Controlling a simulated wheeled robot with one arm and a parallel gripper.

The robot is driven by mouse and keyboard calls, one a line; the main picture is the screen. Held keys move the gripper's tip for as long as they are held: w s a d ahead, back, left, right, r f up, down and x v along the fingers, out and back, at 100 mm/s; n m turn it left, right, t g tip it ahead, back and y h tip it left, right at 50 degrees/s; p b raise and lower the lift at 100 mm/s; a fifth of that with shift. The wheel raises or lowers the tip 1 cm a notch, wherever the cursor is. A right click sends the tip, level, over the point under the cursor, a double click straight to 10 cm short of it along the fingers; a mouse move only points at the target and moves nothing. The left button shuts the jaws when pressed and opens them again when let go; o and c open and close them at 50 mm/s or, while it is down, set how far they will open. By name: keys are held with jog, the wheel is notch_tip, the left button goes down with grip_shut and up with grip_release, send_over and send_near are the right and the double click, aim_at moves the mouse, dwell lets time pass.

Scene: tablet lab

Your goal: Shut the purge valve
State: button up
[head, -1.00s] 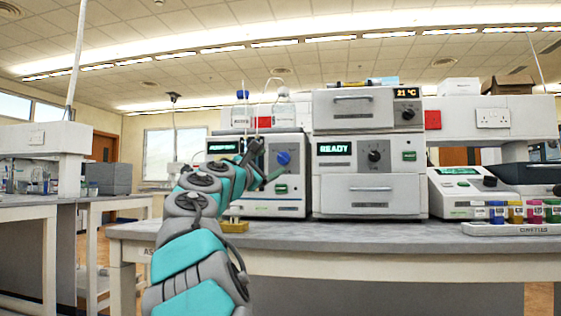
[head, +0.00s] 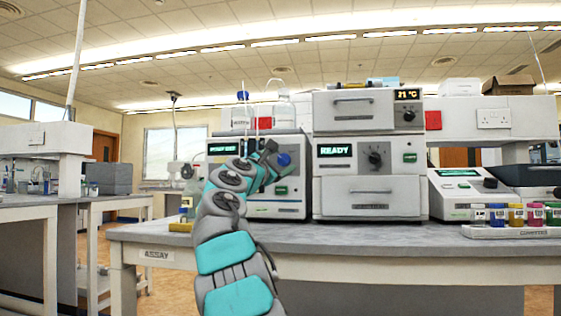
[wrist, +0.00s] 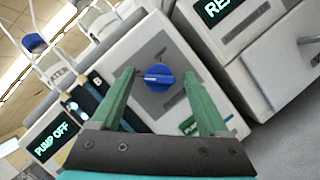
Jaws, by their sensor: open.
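The purge valve looks to be the round blue knob (head: 284,159) on the front of a white pump unit (head: 292,209). In the wrist view the blue knob (wrist: 158,78) has a raised grip bar and sits on a grey panel. My gripper (wrist: 159,72) is open, its two green fingers on either side of the knob in the picture. I see no contact, and the remaining distance is hard to judge. In the head view my arm partly covers the pump front. The pump display (wrist: 54,141) reads PUMP OFF.
A bottle (head: 284,112) with tubing stands on top of the pump. To the right is a stacked instrument (head: 368,165) reading READY. A rack of coloured vials (head: 512,231) is at the right of the bench. A yellow item (head: 180,227) lies left of my arm.

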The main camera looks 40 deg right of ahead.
grip_shut()
dwell(0.5)
